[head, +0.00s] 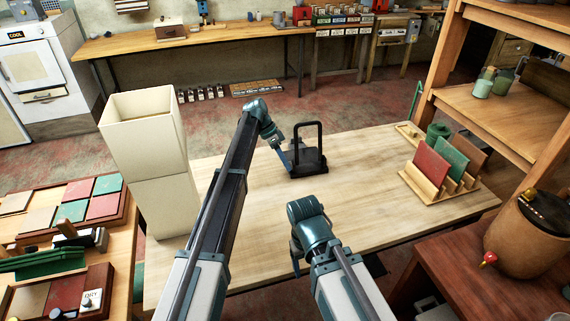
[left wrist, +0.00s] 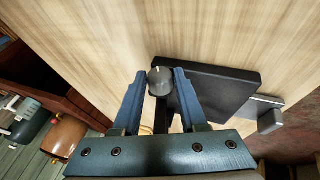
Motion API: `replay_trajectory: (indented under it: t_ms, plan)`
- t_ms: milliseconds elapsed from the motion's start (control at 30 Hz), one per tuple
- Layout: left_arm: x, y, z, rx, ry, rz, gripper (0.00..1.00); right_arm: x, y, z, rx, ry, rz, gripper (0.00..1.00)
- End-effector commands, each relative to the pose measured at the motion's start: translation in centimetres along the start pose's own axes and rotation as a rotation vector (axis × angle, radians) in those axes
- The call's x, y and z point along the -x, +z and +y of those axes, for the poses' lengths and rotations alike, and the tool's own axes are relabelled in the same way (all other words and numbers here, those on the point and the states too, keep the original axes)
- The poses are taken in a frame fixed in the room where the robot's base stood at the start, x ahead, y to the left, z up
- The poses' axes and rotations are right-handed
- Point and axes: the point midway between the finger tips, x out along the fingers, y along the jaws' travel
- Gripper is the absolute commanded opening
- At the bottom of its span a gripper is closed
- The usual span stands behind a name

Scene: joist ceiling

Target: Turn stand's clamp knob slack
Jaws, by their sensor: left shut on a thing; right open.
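The stand (head: 308,160) is a black base with an upright black frame, standing on the pale wooden table. In the left wrist view its dark flat base (left wrist: 215,92) lies on the wood. The clamp knob (left wrist: 160,82) is a dark grey rounded knob with a light mark on top. My left gripper (head: 287,164) is at the stand's left side. In the left wrist view its blue fingers (left wrist: 159,84) are shut on the knob, one on each side. My right gripper (head: 296,262) is open and empty over the table's near part, apart from the stand.
A wooden rack with coloured panels (head: 443,170) stands on the table's right. A tall cream box (head: 146,180) stands at the left. A wooden shelf (head: 510,110) rises at the right. The tabletop between stand and rack is clear.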

Motion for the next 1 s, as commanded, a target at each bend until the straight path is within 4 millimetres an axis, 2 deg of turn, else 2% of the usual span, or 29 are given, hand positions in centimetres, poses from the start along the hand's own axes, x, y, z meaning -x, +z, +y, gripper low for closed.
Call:
replay_trajectory:
  t_ms: [133,167,300,733,1000]
  plan:
    - [0.0,0.0,0.0,0.001,-0.002,0.000,0.00,0.0,0.0,0.0,0.000,0.000,0.000,0.72]
    - [0.0,0.0,0.0,0.001,-0.002,0.000,0.46,0.0,0.0,0.0,0.000,0.000,0.000,0.72]
    - [0.0,0.0,0.0,0.001,-0.002,0.000,0.71,0.0,0.0,0.0,0.000,0.000,0.000,0.72]
    - [0.4,0.0,0.0,0.000,-0.003,0.000,0.72,0.4,0.0,0.0,0.000,0.000,0.000,0.72]
    - [3.0,-0.2,0.1,0.001,-0.003,0.000,0.72,2.8,0.2,0.3,0.000,0.000,0.000,0.72]
